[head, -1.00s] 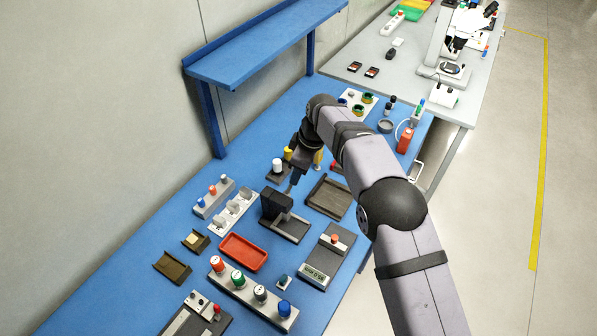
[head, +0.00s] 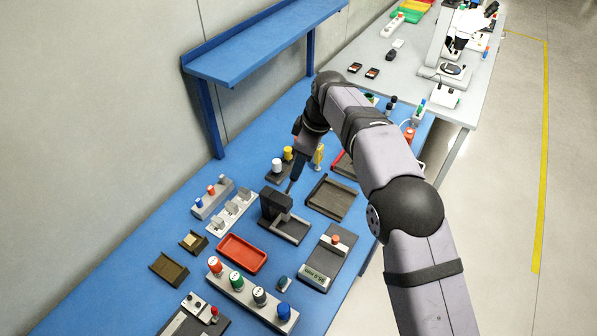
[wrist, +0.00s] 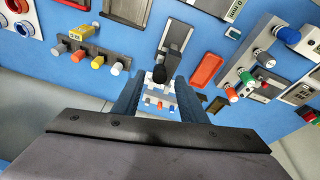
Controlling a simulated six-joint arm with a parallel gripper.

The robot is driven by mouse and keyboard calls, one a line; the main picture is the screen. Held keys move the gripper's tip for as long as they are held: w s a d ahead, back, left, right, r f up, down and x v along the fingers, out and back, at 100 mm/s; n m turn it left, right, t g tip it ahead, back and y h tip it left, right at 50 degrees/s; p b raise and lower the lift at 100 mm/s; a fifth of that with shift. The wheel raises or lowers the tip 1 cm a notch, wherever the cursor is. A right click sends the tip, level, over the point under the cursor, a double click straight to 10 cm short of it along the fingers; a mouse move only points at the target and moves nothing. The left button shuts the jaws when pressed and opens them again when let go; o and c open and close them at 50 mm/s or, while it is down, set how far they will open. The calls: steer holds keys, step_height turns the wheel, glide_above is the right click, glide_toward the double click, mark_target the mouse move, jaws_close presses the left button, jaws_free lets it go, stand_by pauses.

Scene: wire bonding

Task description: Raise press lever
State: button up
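The dark grey press (head: 277,204) stands on the blue bench with its flat base extending to the lower right. In the wrist view the press (wrist: 176,38) is at upper centre, and a round black knob (wrist: 160,74), which looks like its lever end, shows between my fingers. My gripper (wrist: 160,88) has its two dark fingers apart, one on each side of the knob, with gaps visible. Contact is not visible. In the head view my gripper (head: 294,182) is just above the back of the press, and the lever is hard to make out there.
A red tray (head: 242,253) lies in front of the press. A dark empty tray (head: 331,197) is to its right. A rack with white and yellow knobs (head: 279,169) stands close behind, beside a yellow bottle (head: 318,157). The blue shelf (head: 262,45) overhangs the bench's back.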

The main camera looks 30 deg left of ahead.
steer(key=shift+b+v, duration=0.3)
steer(key=shift+v, duration=1.1)
steer(key=shift+c, duration=0.4)
